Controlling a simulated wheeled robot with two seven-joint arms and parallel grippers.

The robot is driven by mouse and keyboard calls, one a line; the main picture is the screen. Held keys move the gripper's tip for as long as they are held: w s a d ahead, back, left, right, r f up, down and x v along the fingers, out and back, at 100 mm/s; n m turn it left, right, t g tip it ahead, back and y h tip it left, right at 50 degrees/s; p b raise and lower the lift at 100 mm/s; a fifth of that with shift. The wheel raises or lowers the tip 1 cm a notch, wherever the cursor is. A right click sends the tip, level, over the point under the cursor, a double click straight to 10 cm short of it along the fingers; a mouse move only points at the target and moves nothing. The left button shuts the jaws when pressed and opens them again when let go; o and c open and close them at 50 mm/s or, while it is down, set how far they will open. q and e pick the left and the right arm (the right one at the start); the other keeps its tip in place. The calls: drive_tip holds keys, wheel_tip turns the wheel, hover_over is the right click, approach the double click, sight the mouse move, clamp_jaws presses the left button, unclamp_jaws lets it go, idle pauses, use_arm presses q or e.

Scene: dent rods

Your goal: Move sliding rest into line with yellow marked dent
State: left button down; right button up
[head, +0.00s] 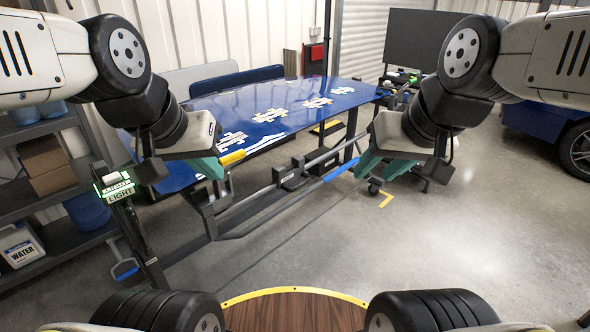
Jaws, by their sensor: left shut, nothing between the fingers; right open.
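A blue car panel (200,103) lies on a stand in the middle, with several white patterned patches on it. Two patches, one in the middle (270,115) and one further right (318,102), look partly yellow; which one marks the dent is too small to tell. A dark block, seemingly the sliding rest (293,178), sits on the rail in front of the panel, roughly midway along it. My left gripper (208,168) is shut and empty, by the panel's near left edge. My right gripper (382,164) is open and empty, right of the rail's blue-sleeved rod (346,169).
A yellow bar end (232,158) shows beside my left gripper. A car wheel (578,148) is at far right. The floor at right is clear.

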drive_tip(key=w+f+n+t, duration=0.3)
drive_tip(key=w, duration=1.4)
drive_tip(key=w+f+n+t, duration=0.3)
drive_tip(key=w, duration=1.4)
drive_tip(key=w+a+f+n+t, duration=0.2)
drive_tip(key=w+f+n, duration=0.3)
drive_tip(key=w+f, duration=0.5)
drive_tip(key=n+t+y, duration=0.4)
drive_tip(key=n+y, duration=0.1)
drive_tip(key=n, duration=0.5)
approach(302, 184)
drive_tip(key=w, duration=0.3)
drive_tip(key=x, duration=0.8)
drive_tip(key=shift+s+a+f, duration=0.15)
drive_tip(key=shift+a+f, duration=0.1)
drive_tip(key=shift+a, duration=0.1)
clamp_jaws()
